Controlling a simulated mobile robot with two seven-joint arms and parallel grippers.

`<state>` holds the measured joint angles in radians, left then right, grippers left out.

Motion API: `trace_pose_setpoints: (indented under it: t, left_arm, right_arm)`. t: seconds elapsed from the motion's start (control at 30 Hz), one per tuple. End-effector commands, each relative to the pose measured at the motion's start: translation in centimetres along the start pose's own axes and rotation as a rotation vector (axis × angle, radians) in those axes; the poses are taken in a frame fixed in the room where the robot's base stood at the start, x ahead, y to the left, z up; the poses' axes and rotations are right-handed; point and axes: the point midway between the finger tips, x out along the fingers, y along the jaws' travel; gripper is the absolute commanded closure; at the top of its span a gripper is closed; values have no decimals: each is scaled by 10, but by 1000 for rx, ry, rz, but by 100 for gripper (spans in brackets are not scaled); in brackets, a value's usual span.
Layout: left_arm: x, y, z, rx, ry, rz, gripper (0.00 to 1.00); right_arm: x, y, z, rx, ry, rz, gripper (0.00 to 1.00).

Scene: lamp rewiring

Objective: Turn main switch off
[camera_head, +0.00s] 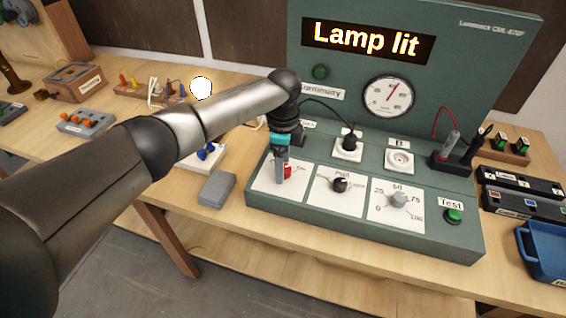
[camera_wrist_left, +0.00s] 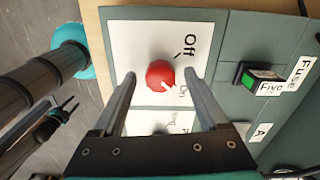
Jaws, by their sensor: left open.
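The main switch is a red round knob on a white plate with "Off" and "On" marks. It shows in the left wrist view (camera_wrist_left: 160,74) and partly behind my gripper in the head view (camera_head: 287,171). Its white pointer mark is turned toward "On". My left gripper (camera_head: 279,174) points down at the knob. In the left wrist view its open fingers (camera_wrist_left: 160,76) stand on either side of the knob, with small gaps. The display (camera_head: 366,40) reads "Lamp lit". What looks like my right gripper (camera_wrist_left: 66,106) is small at the left of the wrist view; its jaws are unclear.
The green console also carries a black knob (camera_head: 340,185), a grey dial (camera_head: 398,200) and a green Test button (camera_head: 454,215). A grey box (camera_head: 217,189) lies left of the console. A lit bulb (camera_head: 201,88) stands behind my arm. A blue tray (camera_head: 545,252) is at the right.

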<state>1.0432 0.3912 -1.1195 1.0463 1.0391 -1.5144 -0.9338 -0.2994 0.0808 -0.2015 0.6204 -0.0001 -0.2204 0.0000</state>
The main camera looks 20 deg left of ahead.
Motion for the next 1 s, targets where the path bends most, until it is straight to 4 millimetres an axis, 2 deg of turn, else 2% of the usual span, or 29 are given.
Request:
trace_pose_setpoints:
  t: [0.07,0.7,1.0]
  left_arm:
    - [0,0,0,0,0,0,27]
    - [0,0,0,0,1,1,99]
    - [-1,0,0,-13,1,2,100]
  right_arm:
    - [0,0,0,0,0,0,50]
    - [0,0,0,2,0,0,50]
    - [-2,0,0,3,0,0,50]
